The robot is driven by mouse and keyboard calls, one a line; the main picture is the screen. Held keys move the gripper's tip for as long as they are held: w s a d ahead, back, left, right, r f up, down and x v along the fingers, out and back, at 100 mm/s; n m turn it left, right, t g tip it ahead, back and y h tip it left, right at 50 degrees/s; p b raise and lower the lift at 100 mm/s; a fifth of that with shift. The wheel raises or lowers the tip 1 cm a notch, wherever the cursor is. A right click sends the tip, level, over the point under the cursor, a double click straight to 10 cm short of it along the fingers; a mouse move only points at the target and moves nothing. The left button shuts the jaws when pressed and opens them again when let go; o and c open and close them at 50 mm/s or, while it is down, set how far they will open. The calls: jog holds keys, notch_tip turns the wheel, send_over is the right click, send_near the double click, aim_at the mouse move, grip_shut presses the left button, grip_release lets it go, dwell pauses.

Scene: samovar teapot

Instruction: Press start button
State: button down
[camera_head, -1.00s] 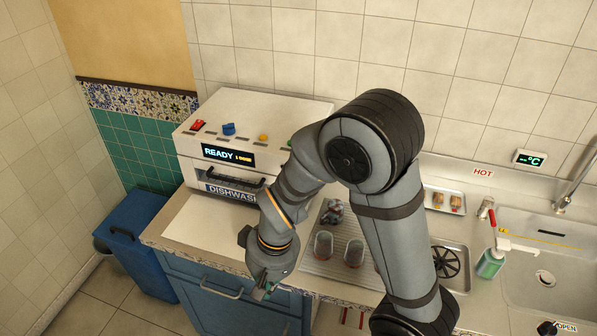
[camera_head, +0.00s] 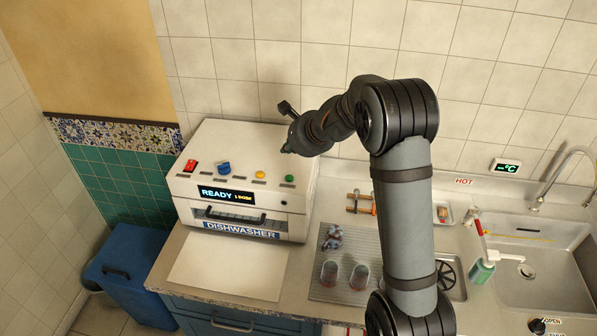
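The white dishwasher (camera_head: 240,150) stands against the tiled wall, its display (camera_head: 228,195) reading "READY". Along its top are a red rocker switch (camera_head: 190,165), a blue knob (camera_head: 223,168), a yellow button (camera_head: 260,174) and a green button (camera_head: 290,178). None of these shows a readable start label at this size. My gripper (camera_head: 288,150) is above the dishwasher's right part, apart from the green button and higher in the picture. It appears empty. Its fingers are too small and dark to tell whether they are open or shut.
A ribbed drainboard (camera_head: 322,294) with glasses (camera_head: 329,273) lies right of the dishwasher. A rack with orange-brown items (camera_head: 360,203) stands behind it. The sink (camera_head: 560,262) is far right, the blue bin (camera_head: 128,265) lower left. The counter before the dishwasher is clear.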

aim_at(290, 179)
jog(key=f+m+b, duration=0.1)
jog(key=f+b, duration=0.1)
jog(key=b, duration=0.1)
jog(key=f+m+b, duration=0.2)
jog(key=f, duration=0.1)
jog(key=f+m+b, duration=0.1)
jog(key=f+b, duration=0.2)
jog(key=shift+w+t+b, duration=0.3)
jog(key=shift+b, duration=0.05)
dwell(0.5)
jog(key=shift+f, duration=0.15)
dwell(1.3)
jog(key=shift+f+b, duration=0.35)
jog(key=shift+b, duration=0.1)
jog(key=shift+f+b, duration=0.35)
jog(key=shift+b, duration=0.1)
dwell(0.5)
dwell(0.3)
jog(key=shift+r+p, duration=0.75)
jog(key=shift+r, duration=0.05)
